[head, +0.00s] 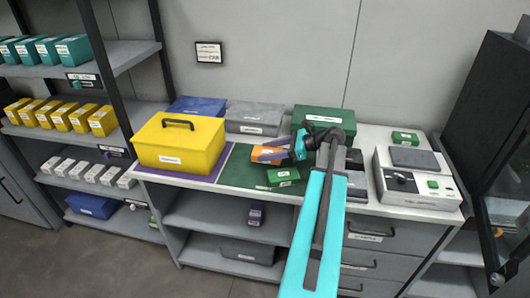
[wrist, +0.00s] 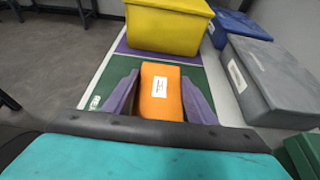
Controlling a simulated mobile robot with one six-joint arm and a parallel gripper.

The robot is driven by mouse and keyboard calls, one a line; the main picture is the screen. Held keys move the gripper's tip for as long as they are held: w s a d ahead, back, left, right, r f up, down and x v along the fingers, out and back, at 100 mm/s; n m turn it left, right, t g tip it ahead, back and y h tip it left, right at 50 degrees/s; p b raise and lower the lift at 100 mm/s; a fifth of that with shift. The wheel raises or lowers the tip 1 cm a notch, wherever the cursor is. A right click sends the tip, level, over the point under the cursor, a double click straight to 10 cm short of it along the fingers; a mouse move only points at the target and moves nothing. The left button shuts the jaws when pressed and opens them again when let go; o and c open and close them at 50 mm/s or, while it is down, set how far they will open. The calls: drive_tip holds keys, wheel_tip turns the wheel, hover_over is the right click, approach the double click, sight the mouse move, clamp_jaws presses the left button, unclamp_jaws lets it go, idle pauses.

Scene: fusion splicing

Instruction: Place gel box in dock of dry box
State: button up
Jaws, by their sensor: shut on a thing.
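An orange box (head: 264,155) with a white label is held in my gripper (head: 270,152); its label is too small to read, so I cannot tell for sure that it is the gel box. In the wrist view the orange box (wrist: 160,88) sits between the two purple fingers, which are shut on it. It is over the green mat (head: 238,172) on the worktop; any gap below it is hard to judge. A small green box (head: 283,177) is on that mat, to the right of the orange box. I cannot tell which item is the dry box.
A yellow case (head: 180,142) stands on a purple mat (head: 168,179) to the left. Blue (head: 198,105), grey (head: 256,117) and green (head: 325,121) cases stand along the back. A white device (head: 415,183) is at the right. Shelves with small boxes are at far left.

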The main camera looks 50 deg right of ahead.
sight(265, 153)
drive_tip(key=shift+w+d+f, duration=0.1)
drive_tip(key=shift+w+d, duration=0.15)
drive_tip(key=shift+w, duration=0.35)
drive_tip(key=shift+w+d, duration=0.25)
drive_tip(key=shift+w, duration=0.3)
drive_tip(key=shift+w+d+f, duration=0.1)
drive_tip(key=shift+w+d, duration=0.15)
drive_tip(key=shift+w, duration=0.35)
drive_tip(key=shift+p, duration=0.3)
drive_tip(key=shift+f+p, duration=0.45)
drive_tip(key=shift+f, duration=1.25)
drive_tip(key=shift+f, duration=0.1)
drive_tip(key=o, duration=1.2)
drive_tip(key=b+v, duration=0.2)
drive_tip(key=v, duration=1)
